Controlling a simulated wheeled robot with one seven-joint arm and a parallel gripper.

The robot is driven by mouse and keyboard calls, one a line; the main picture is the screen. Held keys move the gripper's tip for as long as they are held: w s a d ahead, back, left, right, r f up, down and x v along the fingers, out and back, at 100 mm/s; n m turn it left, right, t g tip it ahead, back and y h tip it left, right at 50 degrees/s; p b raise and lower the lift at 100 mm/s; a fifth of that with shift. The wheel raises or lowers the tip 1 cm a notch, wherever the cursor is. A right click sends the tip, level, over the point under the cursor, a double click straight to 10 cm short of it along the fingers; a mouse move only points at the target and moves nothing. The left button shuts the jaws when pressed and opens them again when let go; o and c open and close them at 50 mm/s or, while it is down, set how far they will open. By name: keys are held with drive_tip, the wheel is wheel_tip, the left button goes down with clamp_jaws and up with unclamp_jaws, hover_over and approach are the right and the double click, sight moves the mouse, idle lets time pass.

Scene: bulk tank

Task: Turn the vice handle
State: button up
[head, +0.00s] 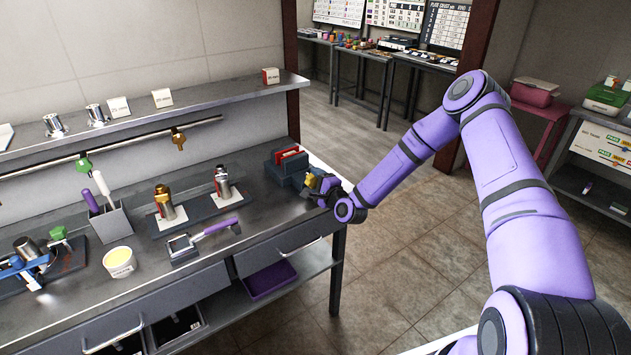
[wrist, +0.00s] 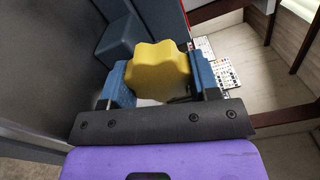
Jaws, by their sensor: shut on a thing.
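The vice (head: 287,168) is a dark blue-grey block with red jaw faces at the right end of the metal bench. It also shows at the top left of the wrist view (wrist: 118,45). Its handle is a yellow lobed knob (wrist: 158,72), facing the bench's right side; in the head view the handle (head: 310,180) is small and partly hidden by my gripper. My gripper (wrist: 152,84) has its two blue fingers on either side of the yellow handle and is shut on it. The handle's far side and its shaft are hidden.
Left of the vice on the bench (head: 268,215) stand metal cylinders on mats, a purple-handled tool (head: 205,235), a white tub (head: 120,262) and a grey holder (head: 110,222). A shelf (head: 200,95) runs along the wall behind. Open floor (head: 400,250) lies right of the bench.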

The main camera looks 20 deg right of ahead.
drive_tip(key=m, duration=0.5)
drive_tip(key=shift+f, duration=0.15)
drive_tip(key=shift+a, duration=0.1)
drive_tip(key=shift+s, duration=0.1)
idle(0.4)
drive_tip(key=o, duration=0.9)
drive_tip(key=v, duration=1)
drive_tip(key=shift+s, duration=0.35)
